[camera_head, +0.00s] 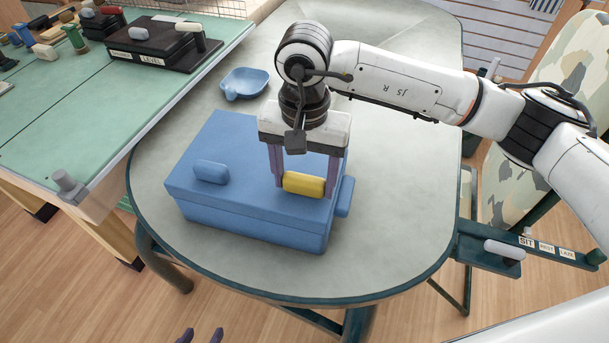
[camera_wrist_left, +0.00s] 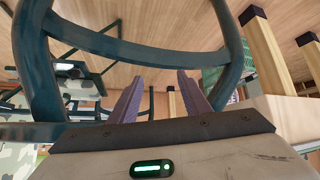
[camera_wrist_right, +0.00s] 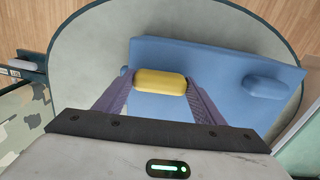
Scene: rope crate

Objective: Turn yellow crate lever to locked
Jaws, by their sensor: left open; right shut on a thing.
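The yellow lever (camera_head: 304,183) sits on top of the blue crate (camera_head: 220,237), near its right end. My right gripper (camera_head: 303,182) comes down from above and is shut on the yellow lever. In the right wrist view the yellow lever (camera_wrist_right: 160,82) lies between the two purple fingers. A blue lever (camera_head: 211,172) sits on the left part of the crate top, and it also shows in the right wrist view (camera_wrist_right: 265,87). My left gripper (camera_head: 200,337) is at the bottom edge of the head view, open and empty, away from the crate.
The crate stands on a round-ended grey-green table (camera_head: 400,215). A small blue dish (camera_head: 245,83) lies behind it. A green workbench (camera_head: 75,125) with a lever box (camera_head: 152,45) is at left. A camouflage chair (camera_head: 545,100) stands at right. The table's right side is clear.

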